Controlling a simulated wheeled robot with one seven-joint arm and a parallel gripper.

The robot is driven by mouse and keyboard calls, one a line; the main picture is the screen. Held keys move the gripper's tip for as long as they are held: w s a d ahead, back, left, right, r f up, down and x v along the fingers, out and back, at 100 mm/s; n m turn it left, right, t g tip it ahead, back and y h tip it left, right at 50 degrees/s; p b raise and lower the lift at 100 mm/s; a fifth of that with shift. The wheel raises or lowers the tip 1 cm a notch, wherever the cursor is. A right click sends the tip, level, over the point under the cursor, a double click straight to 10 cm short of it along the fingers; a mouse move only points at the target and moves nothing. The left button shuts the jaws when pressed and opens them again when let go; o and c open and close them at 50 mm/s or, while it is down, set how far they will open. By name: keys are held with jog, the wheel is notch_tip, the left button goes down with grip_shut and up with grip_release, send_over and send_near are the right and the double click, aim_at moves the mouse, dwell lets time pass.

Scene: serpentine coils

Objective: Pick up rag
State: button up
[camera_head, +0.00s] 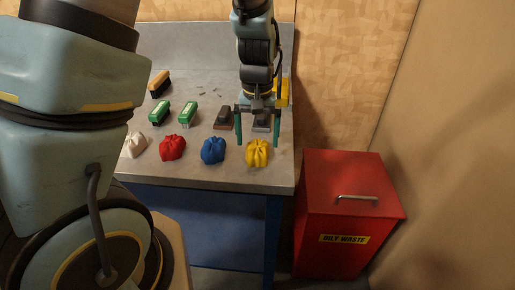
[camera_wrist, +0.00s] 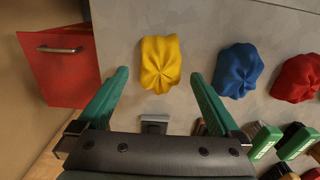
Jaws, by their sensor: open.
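Several crumpled rags lie in a row near the front edge of the bench: a white rag (camera_head: 136,145), a red rag (camera_head: 172,148), a blue rag (camera_head: 213,150) and a yellow rag (camera_head: 258,153). My gripper (camera_head: 258,142) is open and empty, with its fingers pointing down above the right end of the bench, close to the yellow rag. In the wrist view, the yellow rag (camera_wrist: 161,64) lies ahead, roughly between the lines of the two green fingers. The blue rag (camera_wrist: 238,70) and red rag (camera_wrist: 297,78) are to its right. No finger clearly touches a rag.
Green-topped brushes (camera_head: 187,112) and dark blocks (camera_head: 224,118) stand behind the rags; one block is partly behind my gripper. A closed red oily waste bin (camera_head: 340,215) stands right of the bench (camera_head: 205,177).

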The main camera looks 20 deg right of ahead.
jog(key=shift+f, duration=1.35)
jog(key=shift+c, duration=0.2)
jog(key=c, duration=1.2)
